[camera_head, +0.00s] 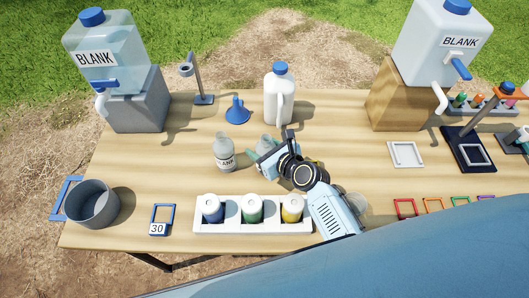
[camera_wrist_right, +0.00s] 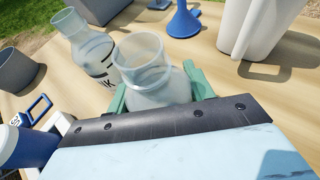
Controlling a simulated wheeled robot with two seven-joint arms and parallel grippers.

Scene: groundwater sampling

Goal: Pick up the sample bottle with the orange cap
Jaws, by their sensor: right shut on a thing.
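My right gripper (camera_head: 268,153) is over the middle of the table. It is shut on a clear, open-necked bottle (camera_wrist_right: 155,75), seen between green fingers in the wrist view. No cap shows on this bottle. In the head view the arm partly hides the bottle (camera_head: 265,142). A similar clear bottle labelled BLANK (camera_head: 224,153) stands upright just left of it, also seen in the wrist view (camera_wrist_right: 88,45). A small orange-topped item (camera_head: 478,101) shows in a rack at the far right; I cannot tell if it is a bottle. My left gripper is out of view.
A white rack (camera_head: 203,227) with several capped containers stands at the front. A white jug (camera_head: 279,97), blue funnel (camera_head: 237,111) and grey pot (camera_head: 94,205) are around. Two BLANK tanks (camera_head: 105,55) (camera_head: 440,42) stand at the back corners. Wood is bare at centre-left.

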